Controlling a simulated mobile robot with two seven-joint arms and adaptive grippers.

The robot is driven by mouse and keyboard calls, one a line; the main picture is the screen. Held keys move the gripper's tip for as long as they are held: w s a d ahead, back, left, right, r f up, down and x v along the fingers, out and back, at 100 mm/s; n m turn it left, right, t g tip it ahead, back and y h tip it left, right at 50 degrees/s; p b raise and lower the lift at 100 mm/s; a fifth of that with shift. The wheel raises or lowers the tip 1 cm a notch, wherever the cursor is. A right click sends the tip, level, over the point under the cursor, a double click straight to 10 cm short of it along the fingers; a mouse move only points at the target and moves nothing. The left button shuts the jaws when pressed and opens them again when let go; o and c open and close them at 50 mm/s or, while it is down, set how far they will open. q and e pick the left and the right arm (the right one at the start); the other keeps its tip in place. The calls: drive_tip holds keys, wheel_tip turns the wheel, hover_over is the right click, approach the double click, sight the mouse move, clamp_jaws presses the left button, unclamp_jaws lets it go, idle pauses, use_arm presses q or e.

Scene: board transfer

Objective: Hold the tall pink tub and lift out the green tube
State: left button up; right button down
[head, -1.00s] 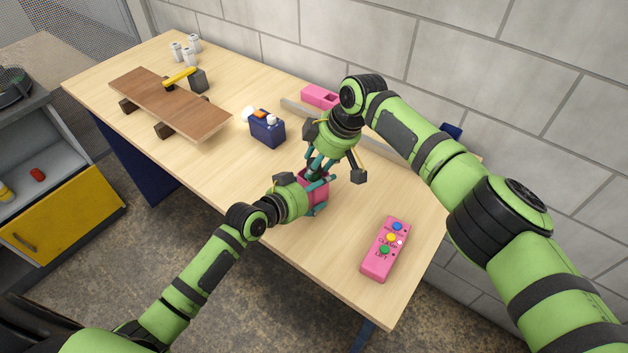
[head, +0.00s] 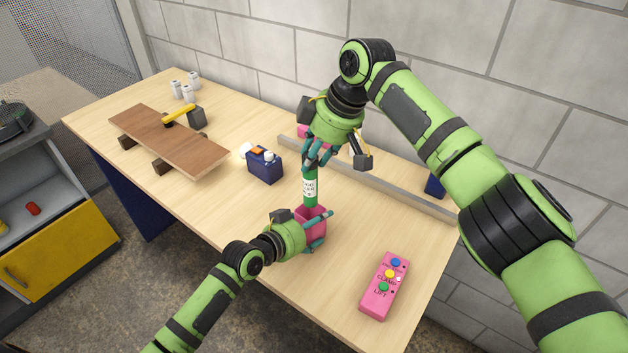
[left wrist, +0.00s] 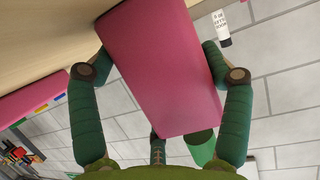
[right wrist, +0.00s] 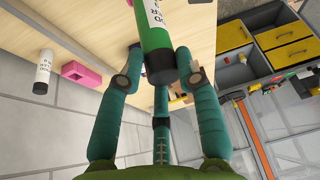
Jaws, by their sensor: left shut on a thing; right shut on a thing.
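The tall pink tub (head: 318,231) stands near the table's front edge in the head view. My left gripper (head: 318,222) is shut on it, with fingers on either side. The tub (left wrist: 160,65) fills the middle of the left wrist view. The green tube (head: 310,188) with a white lettered label is upright over the tub. My right gripper (head: 318,155) is shut on its upper end. The tube (right wrist: 157,45) also shows between the fingers in the right wrist view. I cannot tell whether its lower end is still inside the tub's mouth.
A pink control box (head: 384,288) with coloured buttons lies to the right. A blue container (head: 264,166) stands to the left, with a brown board (head: 168,142) on blocks beyond it. A grey rail (head: 400,190) runs along the back. Table between tub and control box is clear.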

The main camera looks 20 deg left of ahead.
wheel_tip(320, 180, up, 6)
drive_tip(key=shift+f, duration=0.1)
use_arm(q)
drive_tip(key=o, duration=1.1)
